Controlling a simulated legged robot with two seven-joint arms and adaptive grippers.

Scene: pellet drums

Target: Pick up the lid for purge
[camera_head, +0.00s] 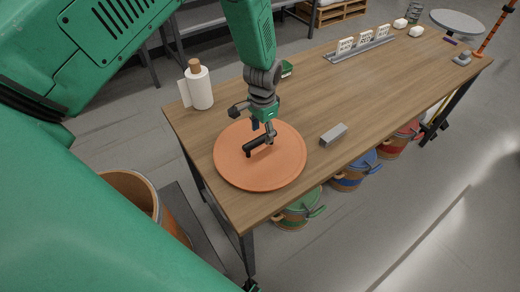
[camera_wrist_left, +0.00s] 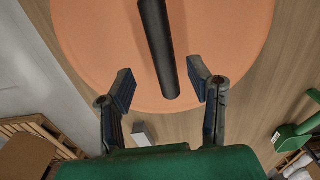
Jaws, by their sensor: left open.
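The lid (camera_head: 285,173) is a round orange disc lying flat on the near left part of the wooden table. It has a black bar handle (camera_head: 256,146) across its middle. In the left wrist view the lid (camera_wrist_left: 110,35) fills the top, with the handle (camera_wrist_left: 158,45) running down between the fingers. My left gripper (camera_head: 264,133) is open and points down over the lid at the handle. In the left wrist view its two fingertips (camera_wrist_left: 159,82) stand on either side of the handle's line, apart from it. My right gripper is not in view.
A paper towel roll (camera_head: 200,90) stands at the table's left edge. A grey block (camera_head: 334,135) lies right of the lid. An open orange drum (camera_head: 135,190) stands on the floor at left. Several lidded drums, one green (camera_head: 298,212), stand under the table's front edge.

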